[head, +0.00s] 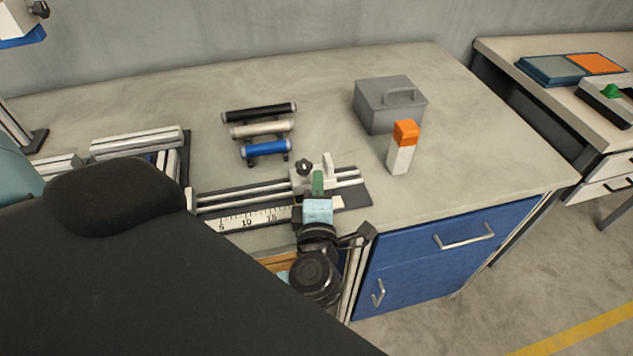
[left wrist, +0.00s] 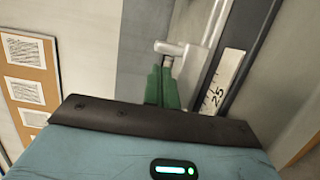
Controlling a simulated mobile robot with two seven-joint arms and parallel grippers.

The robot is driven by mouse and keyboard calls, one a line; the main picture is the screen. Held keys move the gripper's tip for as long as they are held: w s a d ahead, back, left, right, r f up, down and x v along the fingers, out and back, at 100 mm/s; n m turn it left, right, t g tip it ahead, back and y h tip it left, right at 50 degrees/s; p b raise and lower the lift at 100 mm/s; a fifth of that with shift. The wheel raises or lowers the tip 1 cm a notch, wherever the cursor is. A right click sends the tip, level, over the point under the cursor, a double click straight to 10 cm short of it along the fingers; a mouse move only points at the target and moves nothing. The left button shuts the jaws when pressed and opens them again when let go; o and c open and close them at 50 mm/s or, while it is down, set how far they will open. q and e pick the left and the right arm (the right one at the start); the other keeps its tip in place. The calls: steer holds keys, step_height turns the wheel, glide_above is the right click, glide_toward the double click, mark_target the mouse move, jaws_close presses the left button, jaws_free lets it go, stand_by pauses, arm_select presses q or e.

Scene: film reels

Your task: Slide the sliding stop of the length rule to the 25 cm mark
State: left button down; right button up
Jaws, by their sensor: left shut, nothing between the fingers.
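The length rule (head: 235,203) lies along the front of the bench, with metal rails and a white scale (head: 247,220). The 5, 10 and 15 marks show in the head view; my gripper covers part of the scale further right. The sliding stop (head: 299,182), light grey with a black knob, sits on the rails toward the right end. My left gripper (head: 318,182) has its green fingertips shut and empty, close against the stop. In the left wrist view the fingertips (left wrist: 162,88) are beside the stop (left wrist: 180,50), and the scale (left wrist: 222,90) shows 25. Exact contact and the stop's reading are unclear.
Black, cream and blue rollers (head: 262,130) lie behind the rule. A grey lidded box (head: 383,105) and an orange-topped white block (head: 401,152) stand to the right. A rack with metal bars (head: 135,143) is at left. The bench's right front is clear.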

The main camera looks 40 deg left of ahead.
mark_target(339, 192)
arm_select(q)
steer(key=shift+x, duration=1.35)
arm_select(e)
steer(key=shift+r, duration=0.1)
steer(key=shift+w, duration=0.1)
arm_select(q)
steer(key=shift+w+d, duration=0.25)
steer(key=shift+w, duration=0.05)
steer(key=shift+w+d, duration=1.3)
steer(key=shift+w, duration=0.2)
arm_select(e)
steer(key=shift+w+r, duration=0.2)
steer(key=shift+w, duration=0.1)
steer(key=shift+s, duration=0.15)
